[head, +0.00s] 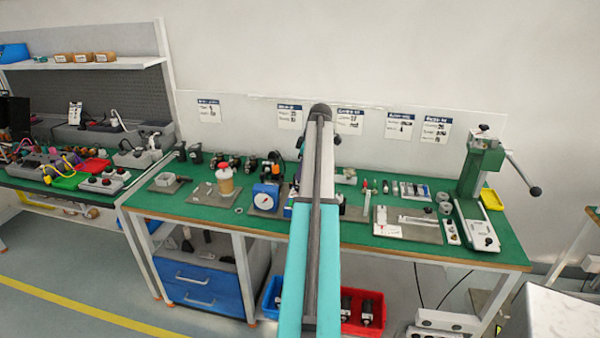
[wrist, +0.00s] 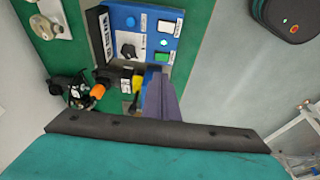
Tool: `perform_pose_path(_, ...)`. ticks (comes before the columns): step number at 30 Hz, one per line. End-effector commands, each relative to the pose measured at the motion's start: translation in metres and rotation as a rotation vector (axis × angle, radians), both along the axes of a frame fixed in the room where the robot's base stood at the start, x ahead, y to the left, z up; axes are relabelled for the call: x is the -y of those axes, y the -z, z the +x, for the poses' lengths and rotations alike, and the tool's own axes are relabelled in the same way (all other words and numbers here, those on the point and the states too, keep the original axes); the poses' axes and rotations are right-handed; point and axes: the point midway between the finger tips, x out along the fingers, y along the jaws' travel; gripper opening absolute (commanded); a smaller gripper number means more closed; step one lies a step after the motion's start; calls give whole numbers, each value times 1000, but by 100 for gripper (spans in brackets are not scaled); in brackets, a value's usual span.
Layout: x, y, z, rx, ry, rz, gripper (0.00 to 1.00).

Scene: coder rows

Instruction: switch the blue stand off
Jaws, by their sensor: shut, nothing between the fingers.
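The blue stand (wrist: 150,20) shows in the wrist view at the top centre, on the green bench top. In the head view my arm hides the gripper and most or all of the stand.
A green press (head: 480,170) with a long lever stands at the bench's right end. Small parts crowd the green bench (head: 350,236); its front strip is mostly clear.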

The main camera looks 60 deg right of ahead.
Motion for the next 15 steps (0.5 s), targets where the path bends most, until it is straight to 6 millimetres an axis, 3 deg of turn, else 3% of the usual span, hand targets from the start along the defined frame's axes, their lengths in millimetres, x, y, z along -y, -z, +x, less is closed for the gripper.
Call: perform_pose_path(15,-3,57,17,0,1,1,0)
